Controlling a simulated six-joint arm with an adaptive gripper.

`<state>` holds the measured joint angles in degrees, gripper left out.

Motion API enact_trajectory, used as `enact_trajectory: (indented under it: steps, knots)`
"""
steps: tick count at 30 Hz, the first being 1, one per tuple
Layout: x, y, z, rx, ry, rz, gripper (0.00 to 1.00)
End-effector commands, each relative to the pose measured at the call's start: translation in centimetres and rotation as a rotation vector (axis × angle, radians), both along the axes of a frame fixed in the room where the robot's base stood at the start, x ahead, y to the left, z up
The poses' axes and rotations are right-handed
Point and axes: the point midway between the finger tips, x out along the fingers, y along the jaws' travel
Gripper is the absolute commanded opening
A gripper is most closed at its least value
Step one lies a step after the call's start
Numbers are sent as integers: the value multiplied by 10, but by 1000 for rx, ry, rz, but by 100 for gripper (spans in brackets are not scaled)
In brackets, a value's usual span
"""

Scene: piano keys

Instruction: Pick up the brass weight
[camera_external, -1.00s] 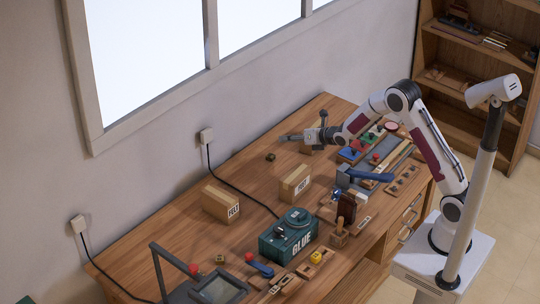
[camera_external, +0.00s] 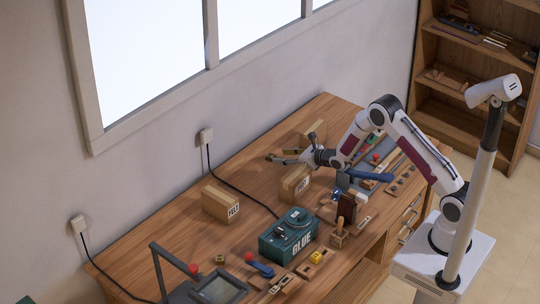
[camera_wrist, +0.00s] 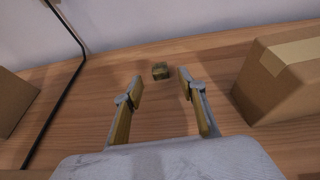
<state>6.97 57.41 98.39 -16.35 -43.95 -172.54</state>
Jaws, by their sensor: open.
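The brass weight is a small, dark brassy block (camera_wrist: 160,71) standing on the wooden bench, in the upper middle of the wrist view. My gripper (camera_wrist: 160,85) is open and empty, its two yellow-padded fingers spread to either side. The weight appears just beyond the fingertips, roughly centred between them, not touched. In the external view my gripper (camera_external: 280,157) reaches out low over the back of the bench, fingers pointing left toward the weight (camera_external: 269,156), which is small and partly hard to separate from the fingertips.
A cardboard box (camera_wrist: 285,80) stands close to the right of my fingers. Another box (camera_wrist: 12,100) is at far left, past a black cable (camera_wrist: 50,118). In the external view, a box (camera_external: 295,186) stands below my gripper, with a green glue tin (camera_external: 275,248) nearer the front.

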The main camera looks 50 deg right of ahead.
Motion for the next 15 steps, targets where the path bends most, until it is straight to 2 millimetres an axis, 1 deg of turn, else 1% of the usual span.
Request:
enact_trajectory:
  steps: [8,15]
  knots:
    - [2,0,0,1,0,0,40]
    - [11,2,-4,-2,-1,-1,40]
